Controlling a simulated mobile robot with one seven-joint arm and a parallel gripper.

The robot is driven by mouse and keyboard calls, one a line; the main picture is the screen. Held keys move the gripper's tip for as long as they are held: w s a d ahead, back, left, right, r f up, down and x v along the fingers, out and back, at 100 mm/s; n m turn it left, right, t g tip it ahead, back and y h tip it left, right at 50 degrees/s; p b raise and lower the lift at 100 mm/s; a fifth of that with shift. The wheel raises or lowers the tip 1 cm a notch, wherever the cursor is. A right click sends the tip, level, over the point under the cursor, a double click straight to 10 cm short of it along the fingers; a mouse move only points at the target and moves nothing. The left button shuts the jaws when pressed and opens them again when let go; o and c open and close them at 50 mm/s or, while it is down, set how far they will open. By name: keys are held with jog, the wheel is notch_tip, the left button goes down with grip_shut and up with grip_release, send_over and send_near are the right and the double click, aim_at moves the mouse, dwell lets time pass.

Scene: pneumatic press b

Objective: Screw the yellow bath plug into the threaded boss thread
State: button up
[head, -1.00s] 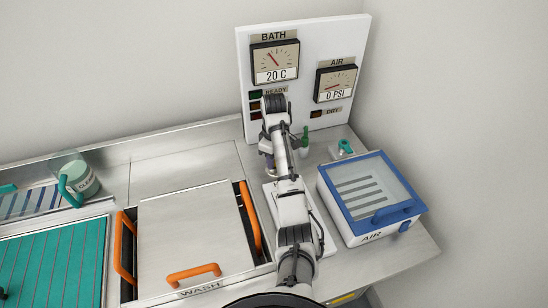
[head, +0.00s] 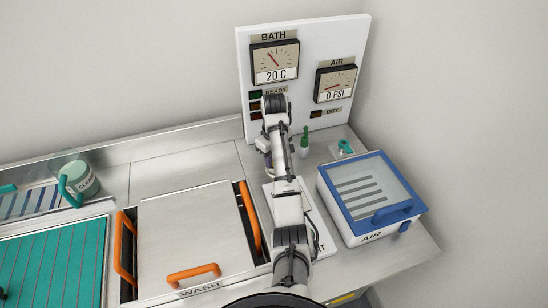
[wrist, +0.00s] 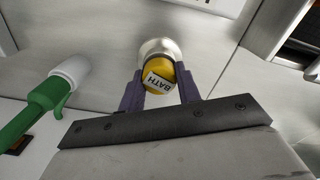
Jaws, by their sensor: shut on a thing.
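The yellow bath plug (wrist: 156,84), labelled BATH, is between the two purple fingers of my gripper (wrist: 160,88) in the wrist view. My gripper is shut on it. A round pale metal boss (wrist: 157,47) shows right behind the plug, at its far side. The plug appears to be at the boss, but the thread is hidden, so I cannot tell how deep it sits.
A green and white bottle-like thing (wrist: 55,92) stands left of my gripper in the wrist view, and right of my arm in the head view (head: 304,142). The blue-lidded AIR box (head: 370,195) is to the right. The WASH lid (head: 195,235) with orange handles is to the left.

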jog(key=shift+m, duration=0.6)
jog(key=o, duration=0.4)
jog(key=shift+m, duration=0.4)
jog(key=shift+c, duration=0.2)
jog(key=o, duration=0.5)
